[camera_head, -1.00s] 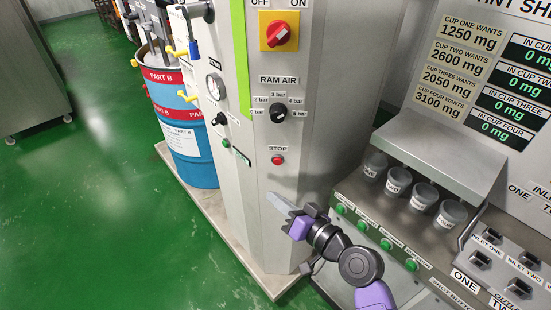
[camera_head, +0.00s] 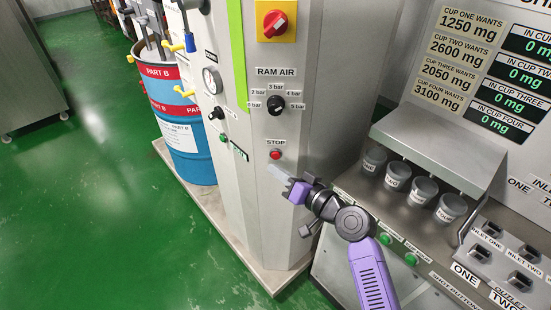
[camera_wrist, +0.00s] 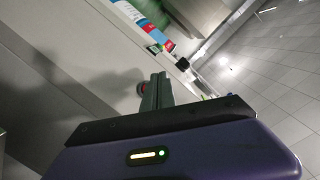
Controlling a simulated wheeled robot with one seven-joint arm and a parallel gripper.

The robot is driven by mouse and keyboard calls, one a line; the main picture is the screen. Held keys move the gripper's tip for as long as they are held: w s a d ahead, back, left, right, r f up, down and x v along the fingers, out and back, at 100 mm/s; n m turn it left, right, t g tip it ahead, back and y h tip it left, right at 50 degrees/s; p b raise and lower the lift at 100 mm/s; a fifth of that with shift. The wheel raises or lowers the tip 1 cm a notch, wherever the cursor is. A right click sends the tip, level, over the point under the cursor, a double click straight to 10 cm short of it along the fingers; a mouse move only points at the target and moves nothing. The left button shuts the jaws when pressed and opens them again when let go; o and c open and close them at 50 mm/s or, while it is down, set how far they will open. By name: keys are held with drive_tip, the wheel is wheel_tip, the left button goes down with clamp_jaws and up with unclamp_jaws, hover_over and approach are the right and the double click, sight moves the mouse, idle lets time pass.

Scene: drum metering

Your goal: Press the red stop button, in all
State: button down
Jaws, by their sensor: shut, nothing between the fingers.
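The red stop button (camera_head: 275,155) sits on the front of the grey cabinet, under a STOP label (camera_head: 276,142). It also shows in the wrist view (camera_wrist: 142,86), just left of my fingertips. In the wrist view my closed fingers (camera_wrist: 158,90) point toward the cabinet face beside the button. Whether the fingertips touch the cabinet cannot be told.
Above the button are the RAM AIR knob (camera_head: 276,105) and a red-on-yellow rotary switch (camera_head: 275,22). A green button (camera_head: 224,138) is at the left. A blue drum (camera_head: 185,140) stands left; the dispenser with several cups (camera_head: 396,177) stands right.

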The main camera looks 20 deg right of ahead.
drive_tip(key=shift+w+d, duration=0.35)
drive_tip(key=shift+w, duration=0.3)
drive_tip(key=shift+w+b, duration=0.1)
drive_tip(key=shift+b, duration=0.25)
idle(1.3)
drive_tip(key=shift+w+d, duration=0.2)
drive_tip(key=shift+w, duration=0.1)
drive_tip(key=shift+w+d+b, duration=0.2)
drive_tip(key=shift+w+b, duration=0.15)
drive_tip(key=shift+b, duration=0.15)
idle(0.6)
idle(0.4)
drive_tip(key=shift+s+a, duration=0.35)
drive_tip(key=shift+s, duration=0.4)
drive_tip(key=shift+s+a+p, duration=0.25)
drive_tip(key=shift+s+a, duration=0.15)
drive_tip(key=shift+s, duration=0.35)
drive_tip(key=shift+s+a+p, duration=0.2)
drive_tip(key=shift+s+a, duration=0.15)
drive_tip(key=shift+s, duration=0.4)
drive_tip(key=shift+s+a+p, duration=0.25)
drive_tip(key=shift+s+a, duration=0.15)
drive_tip(key=shift+s, duration=0.35)
